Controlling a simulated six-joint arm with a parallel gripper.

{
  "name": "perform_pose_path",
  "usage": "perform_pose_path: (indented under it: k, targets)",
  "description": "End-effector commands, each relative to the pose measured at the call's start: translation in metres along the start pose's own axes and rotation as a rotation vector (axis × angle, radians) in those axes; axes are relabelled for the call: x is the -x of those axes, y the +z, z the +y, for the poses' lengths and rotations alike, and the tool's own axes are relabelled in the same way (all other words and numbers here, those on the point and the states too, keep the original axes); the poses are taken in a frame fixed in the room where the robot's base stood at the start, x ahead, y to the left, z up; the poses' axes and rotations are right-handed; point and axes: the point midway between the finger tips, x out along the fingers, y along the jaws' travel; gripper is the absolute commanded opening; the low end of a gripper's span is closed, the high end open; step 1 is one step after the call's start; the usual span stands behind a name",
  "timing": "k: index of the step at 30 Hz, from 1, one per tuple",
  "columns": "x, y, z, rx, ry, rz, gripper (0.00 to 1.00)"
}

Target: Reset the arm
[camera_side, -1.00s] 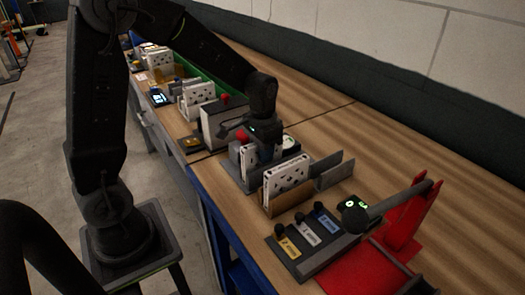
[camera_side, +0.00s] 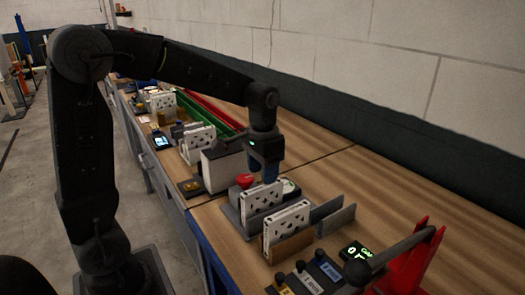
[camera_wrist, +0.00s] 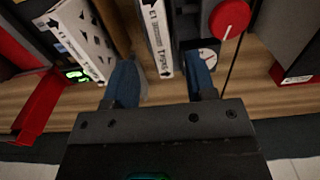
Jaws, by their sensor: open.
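My gripper (camera_side: 268,173) points down with its blue fingers apart, above the far end of a holder of white boxed filters. In the wrist view my gripper (camera_wrist: 162,72) is open. A white boxed filter (camera_wrist: 157,38) appears between its fingers there; I cannot tell how deep the fingers reach. In the side view one patterned white filter (camera_side: 262,197) stands just below and left of the fingers. Another white filter (camera_side: 285,227) stands upright nearer the camera, against a brown divider (camera_side: 292,247).
A red button (camera_side: 244,181) is close beside the fingers, also in the wrist view (camera_wrist: 229,18). A grey box (camera_side: 222,169) stands to the left. A red stand (camera_side: 415,262) and labelled switch panel (camera_side: 318,273) are in front. Bare wooden bench (camera_side: 425,200) lies to the right.

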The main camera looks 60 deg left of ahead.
Motion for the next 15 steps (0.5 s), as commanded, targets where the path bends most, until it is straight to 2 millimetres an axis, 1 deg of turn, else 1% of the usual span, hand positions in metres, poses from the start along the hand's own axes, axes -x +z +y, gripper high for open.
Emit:
perform_pose_path:
  k: [1,3,6,11,14,15]
  targets:
    - [0.012,-0.001,0.0,0.0,-0.001,0.004,0.51]
    - [0.025,-0.001,0.0,0.0,-0.001,0.005,0.51]
    - [0.04,0.0,0.0,0.0,0.0,0.002,0.51]
    - [0.054,0.0,0.0,0.0,0.0,0.003,0.51]
    - [0.06,0.007,0.004,-0.001,-0.003,0.02,0.51]
    - [0.063,0.013,0.007,-0.002,-0.006,0.037,0.51]
